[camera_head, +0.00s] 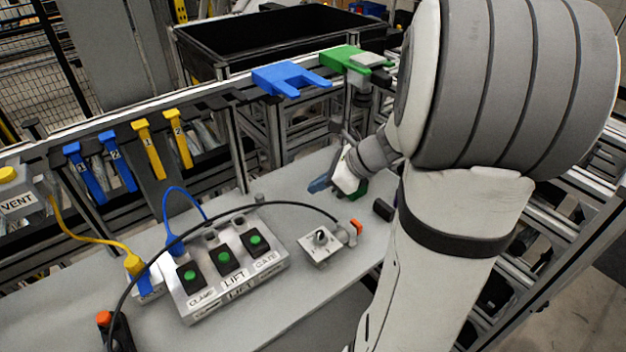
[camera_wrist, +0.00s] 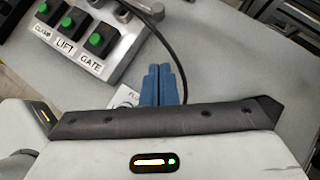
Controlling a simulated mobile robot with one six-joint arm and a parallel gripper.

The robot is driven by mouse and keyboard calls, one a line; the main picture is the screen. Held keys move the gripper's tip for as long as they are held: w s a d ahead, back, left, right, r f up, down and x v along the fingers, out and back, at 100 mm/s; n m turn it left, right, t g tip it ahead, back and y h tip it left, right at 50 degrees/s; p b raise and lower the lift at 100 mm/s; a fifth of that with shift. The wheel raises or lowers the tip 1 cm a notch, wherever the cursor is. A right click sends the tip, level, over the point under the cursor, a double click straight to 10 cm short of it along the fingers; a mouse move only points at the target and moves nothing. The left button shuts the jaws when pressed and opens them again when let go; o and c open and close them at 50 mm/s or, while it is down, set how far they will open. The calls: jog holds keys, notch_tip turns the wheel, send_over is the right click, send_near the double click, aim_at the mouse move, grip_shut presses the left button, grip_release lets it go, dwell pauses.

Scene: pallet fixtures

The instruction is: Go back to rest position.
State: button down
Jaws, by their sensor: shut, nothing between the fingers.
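My gripper (camera_head: 320,185) is above the grey table (camera_head: 290,330), to the right of the button panel, at the end of my white and grey arm. In the wrist view my gripper's blue fingers (camera_wrist: 161,85) are together, with nothing between them. The panel (camera_head: 232,268) has green buttons labelled CLAMP, LIFT and GATE; it also shows at the top left of the wrist view (camera_wrist: 112,70). A small light block with a knob (camera_head: 322,244) sits on the table below my gripper in the head view. The fingers partly hide it in the wrist view.
A black cable (camera_head: 290,204) arches over the panel. Blue and yellow tags (camera_head: 150,150) hang on the rail at the left. A blue fork-shaped fixture (camera_head: 288,78) and a green one (camera_head: 350,60) sit on the rail at the back. A black bin (camera_head: 270,35) stands behind.

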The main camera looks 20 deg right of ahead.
jog(key=s+a+r+n+g+h, duration=0.1)
jog(key=s+a+r+n+h, duration=0.1)
jog(key=s+n, duration=0.5)
jog(key=s+a+r+n+g+h, duration=0.1)
jog(key=s+a+n+h, duration=0.4)
jog(key=n, duration=1.3)
jog(key=shift+s+a+r+n+g, duration=0.3)
jog(key=shift+s+a+r, duration=0.05)
jog(key=shift+s, duration=0.8)
